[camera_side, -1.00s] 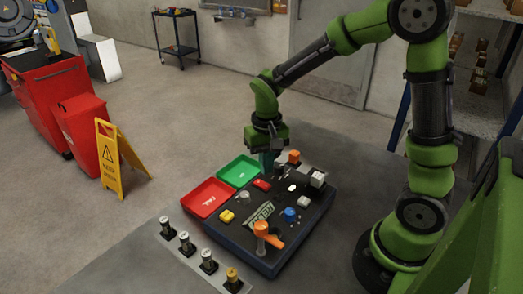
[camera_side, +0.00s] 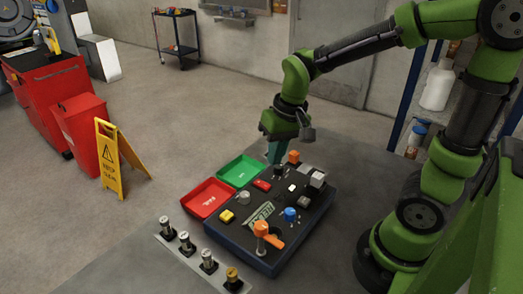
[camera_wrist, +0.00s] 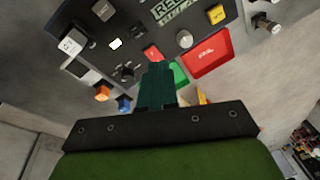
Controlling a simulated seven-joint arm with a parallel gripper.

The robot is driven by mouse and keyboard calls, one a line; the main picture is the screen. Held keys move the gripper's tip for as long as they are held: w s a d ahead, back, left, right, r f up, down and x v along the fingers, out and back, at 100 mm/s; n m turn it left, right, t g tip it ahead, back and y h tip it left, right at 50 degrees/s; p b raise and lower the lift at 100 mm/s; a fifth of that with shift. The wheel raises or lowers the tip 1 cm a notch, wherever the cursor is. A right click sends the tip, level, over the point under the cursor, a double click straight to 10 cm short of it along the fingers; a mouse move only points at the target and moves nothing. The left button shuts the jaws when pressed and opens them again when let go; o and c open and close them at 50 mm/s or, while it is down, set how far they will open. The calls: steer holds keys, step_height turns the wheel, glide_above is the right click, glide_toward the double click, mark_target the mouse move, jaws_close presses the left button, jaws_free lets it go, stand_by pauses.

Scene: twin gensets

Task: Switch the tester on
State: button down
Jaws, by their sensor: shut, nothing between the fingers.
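The tester is a dark low box with a sloped panel (camera_side: 240,229) on the table. It also shows in the wrist view (camera_wrist: 90,20). Its panel carries a red button (camera_side: 262,185), a yellow button (camera_side: 227,216), a grey knob (camera_side: 243,197), a small black knob (camera_wrist: 125,72), a blue knob (camera_side: 290,214), an orange lever (camera_side: 272,238) and a label or display (camera_side: 262,212). Which control is the power switch is not readable. My gripper (camera_side: 273,161) is shut and empty above the panel's far edge; its teal fingers also show in the wrist view (camera_wrist: 158,80).
A red tray (camera_side: 207,214) and a green tray (camera_side: 243,182) adjoin the tester's left side. A strip (camera_side: 196,265) with several small cylindrical parts lies in front. An orange block (camera_side: 294,156) and a whitish block (camera_side: 317,180) stand by the panel's far right edge.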

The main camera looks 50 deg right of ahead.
steer(key=s+a+r+t+y, duration=0.1)
steer(key=s+r+t, duration=0.4)
steer(key=s+r, duration=0.2)
steer(key=shift+a+r+n, duration=0.35)
steer(key=shift+r+n, duration=0.05)
steer(key=shift+r, duration=0.2)
steer(key=shift+f, duration=0.1)
steer(key=w+d+f+m+g+h, duration=0.1)
steer(key=w+f+m+g, duration=0.1)
steer(key=w+m, duration=0.4)
steer(key=w+d+f+m+g+h, duration=0.1)
steer(key=w+d+f+m+g, duration=0.1)
steer(key=w+m+g, duration=0.3)
steer(key=w+m, duration=0.2)
steer(key=m, duration=0.1)
steer(key=shift+w+d+f, duration=0.25)
